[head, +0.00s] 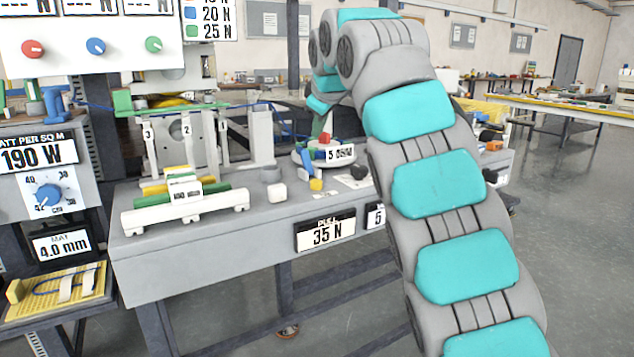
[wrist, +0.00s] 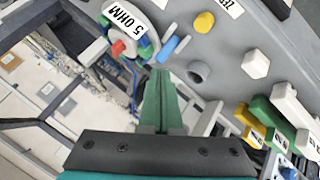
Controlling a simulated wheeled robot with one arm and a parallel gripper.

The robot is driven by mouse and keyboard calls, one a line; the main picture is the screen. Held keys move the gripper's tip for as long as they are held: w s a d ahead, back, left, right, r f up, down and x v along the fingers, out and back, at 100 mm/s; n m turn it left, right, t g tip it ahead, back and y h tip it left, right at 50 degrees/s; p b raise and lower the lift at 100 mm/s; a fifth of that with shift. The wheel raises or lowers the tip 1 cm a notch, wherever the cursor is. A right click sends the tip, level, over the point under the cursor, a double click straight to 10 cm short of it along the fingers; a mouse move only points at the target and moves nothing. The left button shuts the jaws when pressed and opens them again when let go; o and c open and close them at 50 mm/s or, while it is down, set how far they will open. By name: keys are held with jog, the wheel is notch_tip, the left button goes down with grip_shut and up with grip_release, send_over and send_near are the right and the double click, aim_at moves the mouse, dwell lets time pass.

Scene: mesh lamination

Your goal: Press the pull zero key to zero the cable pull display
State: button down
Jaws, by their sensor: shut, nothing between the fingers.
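The pull display (head: 327,233) on the bench's front face reads 35 N. A small yellow key (head: 316,184) sits on the bench top; it also shows in the wrist view (wrist: 203,22), beside a white label (wrist: 230,7) whose visible letters begin "ZE". The label is cut off by the frame edge. My gripper (wrist: 160,74) has its green fingers together and empty. In the wrist view the tips appear below the blue parts and left of the grey cylinder, apart from the yellow key. In the head view my gripper (head: 321,124) is partly hidden near the round device.
A round device marked 5 OHM (head: 340,154) with a red knob stands beside the yellow key. A grey cylinder (wrist: 199,72) and a white block (wrist: 255,64) stand nearby. A white fixture with coloured bars (head: 185,207) lies at the bench's left. My arm covers the bench's right part.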

aim_at(319, 183)
jog(key=shift+f+b, duration=3.45)
jog(key=shift+f, duration=0.85)
jog(key=shift+f+b, duration=0.4)
jog(key=shift+f, duration=0.05)
jog(key=shift+f+b, duration=0.55)
jog(key=shift+r, duration=0.1)
jog(key=shift+r+p, duration=0.8)
jog(key=shift+r, duration=0.05)
jog(key=shift+r, duration=0.1)
notch_tip(319, 183, up, 5)
jog(key=p, duration=0.4)
